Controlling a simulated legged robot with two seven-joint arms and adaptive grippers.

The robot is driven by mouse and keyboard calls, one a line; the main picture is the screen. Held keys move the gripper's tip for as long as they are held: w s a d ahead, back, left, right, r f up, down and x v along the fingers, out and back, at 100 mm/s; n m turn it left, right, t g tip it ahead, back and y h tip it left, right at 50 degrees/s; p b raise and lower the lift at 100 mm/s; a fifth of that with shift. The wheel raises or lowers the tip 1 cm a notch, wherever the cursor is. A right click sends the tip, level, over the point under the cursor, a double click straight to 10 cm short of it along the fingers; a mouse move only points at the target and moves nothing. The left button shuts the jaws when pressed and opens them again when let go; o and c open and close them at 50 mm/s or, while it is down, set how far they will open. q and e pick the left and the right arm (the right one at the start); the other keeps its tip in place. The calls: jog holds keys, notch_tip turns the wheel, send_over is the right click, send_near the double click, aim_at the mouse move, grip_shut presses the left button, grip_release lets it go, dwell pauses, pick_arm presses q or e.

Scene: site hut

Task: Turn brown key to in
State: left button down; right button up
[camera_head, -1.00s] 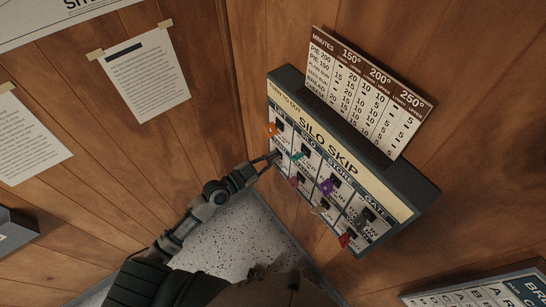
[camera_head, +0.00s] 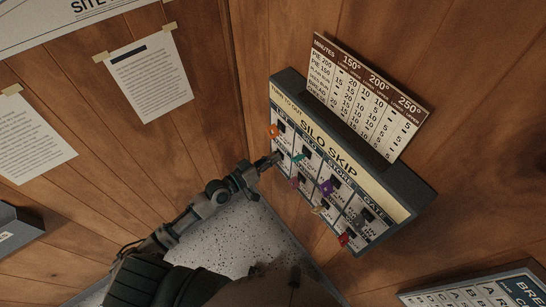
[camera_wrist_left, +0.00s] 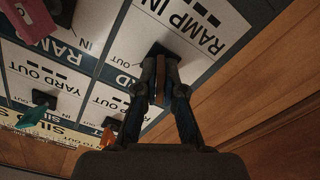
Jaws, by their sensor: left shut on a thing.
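A grey key panel (camera_head: 398,202) headed SILO SKIP hangs tilted in the head view, with rows of coloured keys. My left gripper (camera_head: 276,159) reaches the lower row at its left end. In the left wrist view my left gripper (camera_wrist_left: 161,88) is shut on the brown key (camera_wrist_left: 160,80), on the block whose labels read RAMP IN and OUT. The fingers hide most of the key, so I cannot tell its exact angle. In the head view the brown key is hidden by the fingers. My right gripper is not in view.
Near the gripped key are an orange key (camera_head: 274,131), a teal key (camera_head: 302,154) and a pink key (camera_head: 294,183). Purple (camera_head: 326,187), yellow (camera_head: 317,209) and red (camera_head: 344,240) keys sit further right. A chart board (camera_head: 368,97) stands above. The wood wall is close.

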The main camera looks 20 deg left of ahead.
pick_arm(q)
jog(key=shift+f+n, duration=0.35)
jog(key=shift+n, duration=0.45)
jog(key=c, duration=1.3)
grip_release()
jog(key=shift+a+r, duration=0.15)
jog(key=shift+a, duration=0.1)
jog(key=v, duration=1.2)
